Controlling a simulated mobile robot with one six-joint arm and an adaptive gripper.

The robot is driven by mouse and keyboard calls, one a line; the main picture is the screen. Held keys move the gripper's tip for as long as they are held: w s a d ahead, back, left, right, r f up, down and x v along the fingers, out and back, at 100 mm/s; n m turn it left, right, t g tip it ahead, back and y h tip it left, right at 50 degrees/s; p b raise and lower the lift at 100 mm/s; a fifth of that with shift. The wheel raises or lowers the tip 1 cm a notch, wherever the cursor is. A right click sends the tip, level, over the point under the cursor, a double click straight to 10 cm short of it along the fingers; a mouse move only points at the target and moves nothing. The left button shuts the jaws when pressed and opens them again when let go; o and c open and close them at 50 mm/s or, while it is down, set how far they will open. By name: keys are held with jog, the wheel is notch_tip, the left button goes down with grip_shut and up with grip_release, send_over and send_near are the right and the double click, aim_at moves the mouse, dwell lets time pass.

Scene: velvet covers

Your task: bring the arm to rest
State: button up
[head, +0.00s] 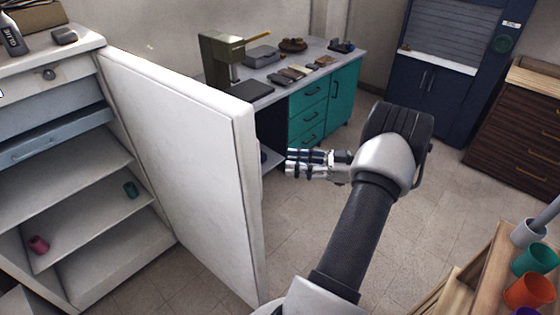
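My gripper (315,164) is at the end of my arm, in the middle of the head view. It hangs in the air to the right of an open white cabinet door, with a gap of floor and desk behind it. Its fingers point left and are seen from the side. I cannot make out whether they are apart or together. No object shows in it. My arm reaches up from the bottom edge and bends left at the wrist.
The white door (190,160) stands out from a shelf cabinet (75,165) on the left. A desk with teal drawers (310,112) is behind my gripper. A dark wooden chest (520,130) and a bench with coloured cups (532,262) are on the right. Tiled floor (440,190) lies open between.

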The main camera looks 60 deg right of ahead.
jog(key=shift+s+d, duration=0.2)
jog(key=shift+s, duration=0.3)
jog(key=shift+w, duration=0.1)
